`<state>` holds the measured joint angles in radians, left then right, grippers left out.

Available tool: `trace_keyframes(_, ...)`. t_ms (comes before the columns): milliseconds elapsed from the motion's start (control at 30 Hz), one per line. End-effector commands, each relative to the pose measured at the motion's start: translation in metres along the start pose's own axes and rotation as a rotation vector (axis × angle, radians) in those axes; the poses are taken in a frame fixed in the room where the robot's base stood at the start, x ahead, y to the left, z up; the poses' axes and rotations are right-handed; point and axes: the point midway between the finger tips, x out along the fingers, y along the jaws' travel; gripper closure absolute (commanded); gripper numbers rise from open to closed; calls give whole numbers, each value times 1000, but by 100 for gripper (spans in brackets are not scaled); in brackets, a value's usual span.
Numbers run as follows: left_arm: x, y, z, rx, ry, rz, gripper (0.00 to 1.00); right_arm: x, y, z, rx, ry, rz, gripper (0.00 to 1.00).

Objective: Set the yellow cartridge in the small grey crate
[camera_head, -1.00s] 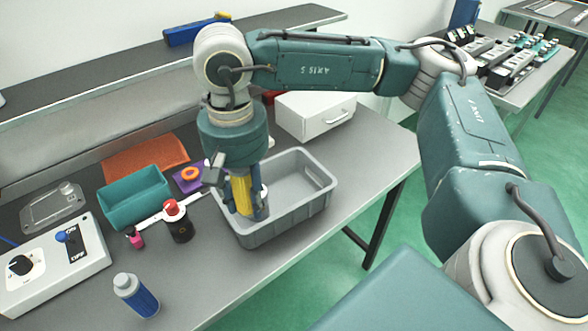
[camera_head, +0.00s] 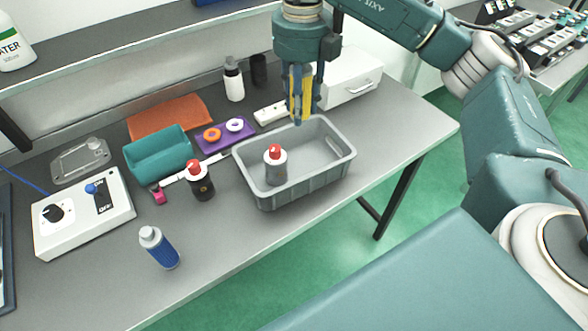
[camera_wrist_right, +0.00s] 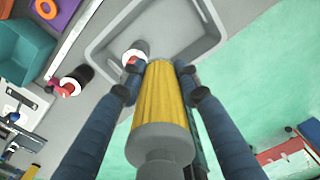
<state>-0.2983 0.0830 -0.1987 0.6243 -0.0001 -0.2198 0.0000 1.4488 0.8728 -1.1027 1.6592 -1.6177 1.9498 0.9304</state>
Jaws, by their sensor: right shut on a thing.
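The yellow cartridge (camera_head: 301,84) is held between the fingers of my right gripper (camera_head: 302,108), pointing down over the back rim of the small grey crate (camera_head: 312,187). In the right wrist view the cartridge (camera_wrist_right: 160,105), yellow and ribbed with a grey end, sits between the two dark blue fingers of the gripper (camera_wrist_right: 158,80). The crate (camera_wrist_right: 188,50) shows beyond it there. A grey and white can with a red top (camera_head: 276,170) stands inside the crate, in its left part. My left gripper is not in view.
Left of the crate are a black can with a red top (camera_head: 202,186), a purple block with rings (camera_head: 222,137) and a teal bin (camera_head: 158,157). A white drawer box (camera_head: 345,82) stands behind it. The crate's right part looks empty.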

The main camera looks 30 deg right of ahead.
Motion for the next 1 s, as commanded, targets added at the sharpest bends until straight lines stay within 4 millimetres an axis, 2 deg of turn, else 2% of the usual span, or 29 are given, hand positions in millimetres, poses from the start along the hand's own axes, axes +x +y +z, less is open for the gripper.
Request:
trace_keyframes(200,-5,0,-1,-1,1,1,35,-5,-22,12,622,1,1,95)
trace_keyframes(300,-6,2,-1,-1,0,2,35,-6,-30,15,866,1,1,95)
trace_keyframes(433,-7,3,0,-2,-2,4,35,-7,-39,18,1102,0,2,95)
trace_keyframes(567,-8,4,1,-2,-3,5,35,-7,-43,20,1233,-1,2,95)
trace_keyframes(667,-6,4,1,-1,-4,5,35,1,-44,20,1273,0,0,95)
trace_keyframes(767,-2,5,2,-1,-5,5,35,19,-44,19,1279,3,-2,95)
trace_keyframes(1000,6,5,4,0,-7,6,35,78,-43,18,1275,6,-1,95)
